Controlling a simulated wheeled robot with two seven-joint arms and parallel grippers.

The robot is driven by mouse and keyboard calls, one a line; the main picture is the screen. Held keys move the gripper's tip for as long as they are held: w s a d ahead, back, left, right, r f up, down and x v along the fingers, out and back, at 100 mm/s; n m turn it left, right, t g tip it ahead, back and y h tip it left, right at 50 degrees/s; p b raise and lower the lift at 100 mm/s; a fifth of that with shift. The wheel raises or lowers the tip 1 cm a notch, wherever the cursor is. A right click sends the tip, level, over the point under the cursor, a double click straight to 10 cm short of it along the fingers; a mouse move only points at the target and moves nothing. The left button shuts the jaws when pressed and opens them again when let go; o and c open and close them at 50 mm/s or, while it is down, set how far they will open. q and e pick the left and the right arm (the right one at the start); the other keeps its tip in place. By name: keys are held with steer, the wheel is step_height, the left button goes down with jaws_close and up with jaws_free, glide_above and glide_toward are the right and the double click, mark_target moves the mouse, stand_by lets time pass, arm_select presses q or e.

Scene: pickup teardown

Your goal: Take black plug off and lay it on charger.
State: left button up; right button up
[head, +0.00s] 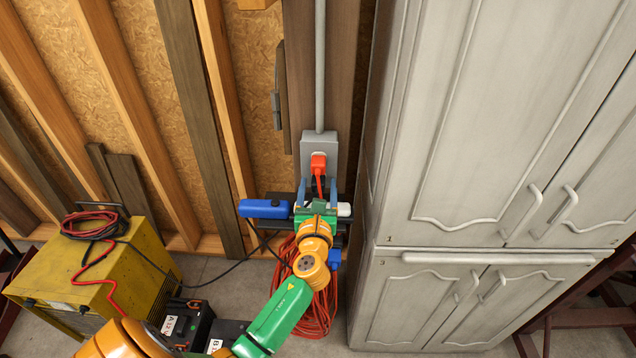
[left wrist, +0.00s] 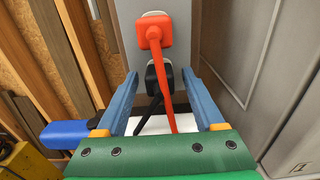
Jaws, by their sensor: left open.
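A black plug (left wrist: 152,76) sits in the lower socket of a grey outlet box (head: 319,145), below an orange plug (left wrist: 154,36). The orange plug also shows in the head view (head: 318,163). In the left wrist view the black plug is partly hidden by the orange cord. My left gripper (left wrist: 160,80) is open, its two blue fingers on either side of the black plug and orange cord. In the head view my left gripper (head: 318,190) is just below the orange plug. I cannot tell whether the fingers touch the plug. The yellow charger (head: 80,272) stands on the floor at left.
A red cable (head: 92,222) lies coiled on the charger. Two black batteries (head: 190,322) stand beside it. A blue object (head: 264,208) is left of my gripper. Orange cord (head: 318,310) hangs coiled below. A grey cabinet (head: 450,180) closes off the right.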

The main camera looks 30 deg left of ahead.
mark_target(318, 190)
stand_by(0.4)
arm_select(q)
jaws_close()
steer(key=shift+s, duration=0.1)
steer(key=shift+s+d+f+p, duration=0.1)
steer(key=shift+s+d+p, duration=0.15)
steer(key=shift+s+p, duration=0.1)
steer(key=shift+s+d, duration=0.35)
steer(key=shift+s, duration=0.2)
steer(key=shift+p+v, duration=0.35)
steer(key=shift+v, duration=1.5)
